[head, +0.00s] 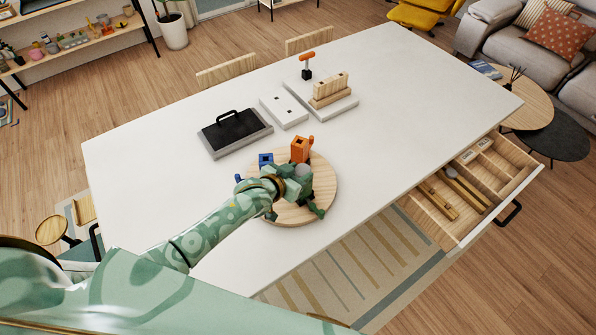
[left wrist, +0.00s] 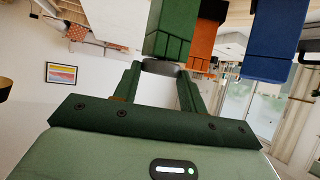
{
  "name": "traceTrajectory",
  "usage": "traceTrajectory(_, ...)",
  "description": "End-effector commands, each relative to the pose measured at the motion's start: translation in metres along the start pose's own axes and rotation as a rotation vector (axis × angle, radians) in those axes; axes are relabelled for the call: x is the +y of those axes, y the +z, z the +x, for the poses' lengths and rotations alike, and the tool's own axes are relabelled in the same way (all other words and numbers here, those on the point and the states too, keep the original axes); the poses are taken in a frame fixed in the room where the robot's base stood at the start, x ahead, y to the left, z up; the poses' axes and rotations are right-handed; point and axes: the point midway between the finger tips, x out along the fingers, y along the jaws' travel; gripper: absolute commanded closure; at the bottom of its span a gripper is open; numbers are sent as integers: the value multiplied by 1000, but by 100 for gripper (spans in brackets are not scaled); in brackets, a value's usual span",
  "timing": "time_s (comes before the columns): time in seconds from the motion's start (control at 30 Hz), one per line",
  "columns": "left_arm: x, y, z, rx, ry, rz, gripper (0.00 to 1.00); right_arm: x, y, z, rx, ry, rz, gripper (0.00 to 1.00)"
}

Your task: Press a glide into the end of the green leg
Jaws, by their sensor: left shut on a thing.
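The green leg (left wrist: 171,28) rises out of the top of the left wrist view. A dark grey glide (left wrist: 161,68) sits against its near end and appears to touch it; how deep it is seated I cannot tell. My left gripper (left wrist: 158,75) is shut on the glide, one dark green finger on each side. In the head view my left gripper (head: 303,188) is over the round wooden board (head: 329,184) and hides much of the green leg. An orange leg (head: 300,147) and a blue leg (head: 265,159) stand beyond it. My right gripper is out of view.
On the white table stand a grey tray with a black handle (head: 235,126), a white holed plate (head: 284,111), a wooden block (head: 330,87) and an orange-handled tool (head: 307,62). An open drawer (head: 477,187) juts out at the right. The table's right side is clear.

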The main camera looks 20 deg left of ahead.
Motion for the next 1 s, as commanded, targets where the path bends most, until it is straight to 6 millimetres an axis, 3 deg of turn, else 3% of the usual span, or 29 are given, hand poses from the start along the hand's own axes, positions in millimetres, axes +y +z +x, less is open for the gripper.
traceTrajectory(0.07,0,2,1,0,0,0,80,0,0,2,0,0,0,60)
traceTrajectory(0.1,0,2,2,0,0,0,56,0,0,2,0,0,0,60)
traceTrajectory(0.2,0,2,1,0,0,0,33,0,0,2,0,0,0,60)
traceTrajectory(0.57,0,2,-6,0,0,-1,33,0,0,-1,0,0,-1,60)
traceTrajectory(0.67,0,2,-22,-2,1,0,33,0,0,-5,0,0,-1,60)
traceTrajectory(1.0,0,2,-113,-2,1,1,33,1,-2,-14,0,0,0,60)
